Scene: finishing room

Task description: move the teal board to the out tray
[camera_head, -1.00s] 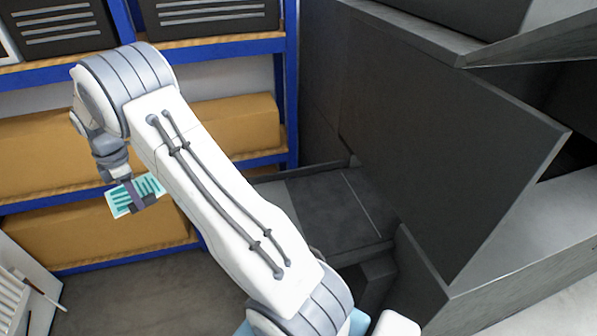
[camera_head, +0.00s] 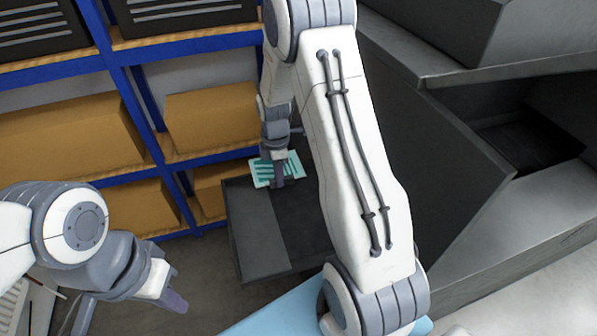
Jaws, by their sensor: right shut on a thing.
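The teal board (camera_head: 264,174) is a small pale card with teal bars. My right gripper (camera_head: 278,178) is shut on it and holds it above the far end of a dark grey, shallow tray-like surface (camera_head: 255,240). Whether the board touches that surface I cannot tell. My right arm hides the surface's right part. My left gripper (camera_head: 165,288) is at the lower left, well apart from the board; its fingers do not show clearly enough to tell their opening. I cannot tell whether the dark surface is the out tray.
A blue shelf rack (camera_head: 110,75) with cardboard boxes (camera_head: 70,135) and dark bins (camera_head: 40,28) stands behind on the left. A large dark grey machine (camera_head: 450,150) with slanted panels fills the right. A light blue surface (camera_head: 275,312) lies at the bottom.

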